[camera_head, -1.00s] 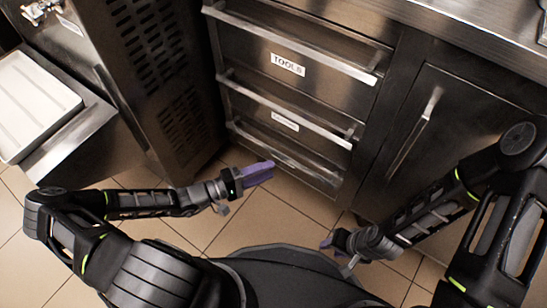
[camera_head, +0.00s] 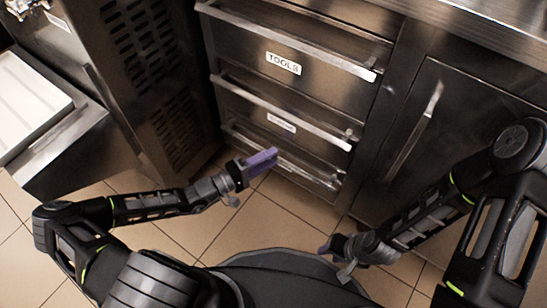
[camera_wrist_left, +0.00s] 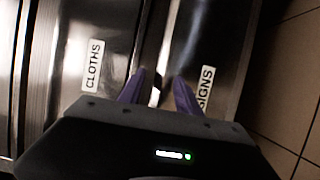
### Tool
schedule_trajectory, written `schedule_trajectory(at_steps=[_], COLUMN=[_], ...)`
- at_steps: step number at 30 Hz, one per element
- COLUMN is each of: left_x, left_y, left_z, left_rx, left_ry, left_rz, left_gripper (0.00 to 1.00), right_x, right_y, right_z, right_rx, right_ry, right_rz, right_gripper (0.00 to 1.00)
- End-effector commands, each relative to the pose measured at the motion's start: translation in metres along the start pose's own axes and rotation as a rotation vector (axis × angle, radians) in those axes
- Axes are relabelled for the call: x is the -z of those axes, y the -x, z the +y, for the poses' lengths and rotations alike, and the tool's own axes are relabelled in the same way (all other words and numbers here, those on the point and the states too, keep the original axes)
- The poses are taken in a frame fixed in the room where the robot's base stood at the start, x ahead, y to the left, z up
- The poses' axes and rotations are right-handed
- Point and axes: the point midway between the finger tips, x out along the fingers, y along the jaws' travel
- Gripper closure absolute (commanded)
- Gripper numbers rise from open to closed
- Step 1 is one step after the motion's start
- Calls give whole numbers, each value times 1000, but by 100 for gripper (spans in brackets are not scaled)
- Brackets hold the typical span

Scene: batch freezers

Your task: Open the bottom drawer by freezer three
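The bottom drawer shows in the left wrist view, with a SIGNS label (camera_wrist_left: 206,89) on its dark metal front. Its bar handle (camera_head: 308,175) is the lowest of three in the head view and looks shut flush with the stack. My left gripper (camera_head: 262,161) has its purple fingers in front of this handle. In the left wrist view the two fingers are apart, with the handle region between their tips; contact cannot be told. My right gripper (camera_head: 325,249) hangs low at the right, away from the drawers, and its opening is unclear.
The TOOLS drawer (camera_head: 320,83) and the CLOTHS drawer (camera_wrist_left: 100,35) sit above, both shut. A cabinet door with an upright handle (camera_head: 416,130) stands at right. A vented freezer side (camera_head: 150,75) and a white tray (camera_head: 25,100) stand at left. Tiled floor is clear below.

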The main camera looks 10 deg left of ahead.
Motion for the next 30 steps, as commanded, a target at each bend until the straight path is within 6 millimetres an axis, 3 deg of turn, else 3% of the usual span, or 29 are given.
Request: schedule_trajectory(at_steps=[5,14,27,30], left_x=[0,0,0,0], left_y=[-18,-20,-19,-19], left_z=[-1,0,0,0], left_rx=[-1,1,1,1], left_ry=[0,0,0,0], left_rz=[0,0,0,0], left_gripper=[60,60,96,100], right_x=[1,1,1,1], right_y=[-7,-7,-7,-7], right_z=[2,2,2,2], right_rx=[0,0,0,0], right_ry=[0,0,0,0], right_rz=[4,5,5,5], right_gripper=[64,64,64,64])
